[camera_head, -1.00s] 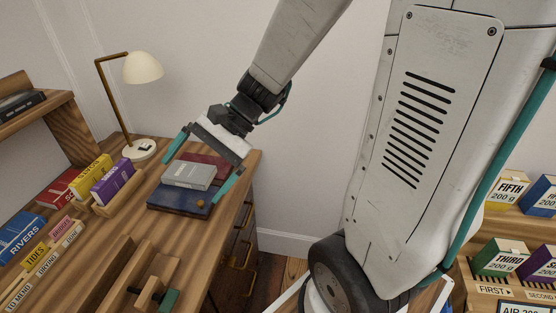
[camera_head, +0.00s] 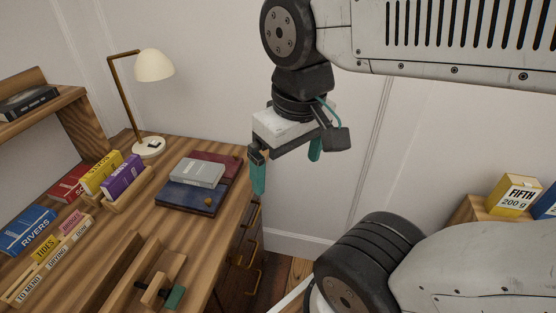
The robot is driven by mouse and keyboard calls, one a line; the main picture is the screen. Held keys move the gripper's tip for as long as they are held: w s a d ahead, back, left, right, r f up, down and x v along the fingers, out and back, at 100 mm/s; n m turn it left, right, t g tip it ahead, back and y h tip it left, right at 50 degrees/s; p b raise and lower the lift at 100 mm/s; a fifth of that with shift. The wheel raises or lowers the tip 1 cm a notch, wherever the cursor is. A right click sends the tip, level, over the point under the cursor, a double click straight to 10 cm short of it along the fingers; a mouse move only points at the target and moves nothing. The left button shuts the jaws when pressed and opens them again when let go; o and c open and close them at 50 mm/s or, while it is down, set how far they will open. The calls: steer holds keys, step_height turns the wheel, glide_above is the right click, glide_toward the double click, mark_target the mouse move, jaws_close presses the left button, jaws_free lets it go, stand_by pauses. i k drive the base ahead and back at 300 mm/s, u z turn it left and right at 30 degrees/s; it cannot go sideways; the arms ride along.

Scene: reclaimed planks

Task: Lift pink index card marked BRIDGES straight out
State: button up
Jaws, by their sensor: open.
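The pink index card marked BRIDGES (camera_head: 70,221) stands in a low wooden card holder (camera_head: 22,285) on the desk at the left. It is just right of the yellow card marked TIDES (camera_head: 44,247). Only its upper part shows; its lower part is hidden by the holder. My gripper (camera_head: 287,172) has teal fingers spread apart, pointing down, with nothing between them. It hangs beyond the desk's right edge, well to the right of the card.
A blue RIVERS box (camera_head: 25,230) and a red box (camera_head: 70,188) stand behind the cards. Yellow and purple (camera_head: 122,176) boxes sit in a rack.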

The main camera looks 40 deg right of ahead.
mark_target(66, 227)
steer(key=u, duration=0.35)
steer(key=i, duration=0.25)
steer(key=u, duration=0.5)
